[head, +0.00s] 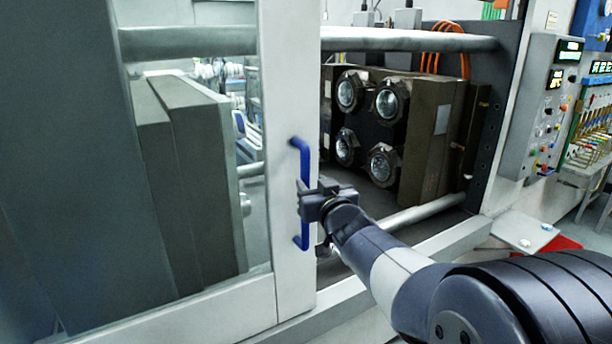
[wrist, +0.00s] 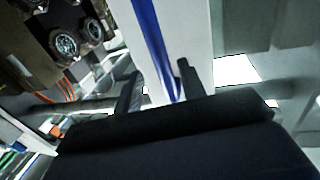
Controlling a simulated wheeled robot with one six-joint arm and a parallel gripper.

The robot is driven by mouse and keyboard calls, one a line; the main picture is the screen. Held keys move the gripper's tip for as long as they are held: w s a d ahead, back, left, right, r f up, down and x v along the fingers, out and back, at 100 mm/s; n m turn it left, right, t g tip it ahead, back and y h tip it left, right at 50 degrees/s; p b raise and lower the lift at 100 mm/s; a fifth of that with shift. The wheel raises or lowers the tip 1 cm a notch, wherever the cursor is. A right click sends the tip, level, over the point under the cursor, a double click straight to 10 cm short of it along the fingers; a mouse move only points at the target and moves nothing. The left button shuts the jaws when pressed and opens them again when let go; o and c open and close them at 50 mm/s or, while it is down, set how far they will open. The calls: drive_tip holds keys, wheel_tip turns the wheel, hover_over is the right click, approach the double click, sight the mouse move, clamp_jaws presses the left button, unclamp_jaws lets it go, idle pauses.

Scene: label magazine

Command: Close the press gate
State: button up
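The press gate is a white-framed sliding door (head: 289,250) with a clear window. It stands open, with the press interior exposed to its right. A blue bar handle (head: 304,150) is mounted upright on its frame, and it crosses between my fingers in the wrist view (wrist: 152,40). My gripper (head: 305,193) is at the middle of the handle. In the wrist view my gripper (wrist: 160,80) has its two dark fingers apart, one on each side of the handle. A gap shows between the handle and the left finger; the right finger is close to the handle.
Inside the press stands a dark mould block (head: 390,120) with several round metal fittings. Horizontal tie bars (head: 400,40) cross the opening. A control panel (head: 550,105) with buttons and displays is to the right of the opening. Orange hoses (head: 450,30) hang at the back.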

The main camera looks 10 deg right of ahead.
sight(307, 178)
drive_tip(key=shift+w+a+p, duration=0.2)
drive_tip(key=shift+w, duration=1.1)
drive_tip(key=shift+w+a+p, duration=0.15)
drive_tip(key=shift+w, duration=1.15)
drive_tip(key=shift+c, duration=0.6)
clamp_jaws()
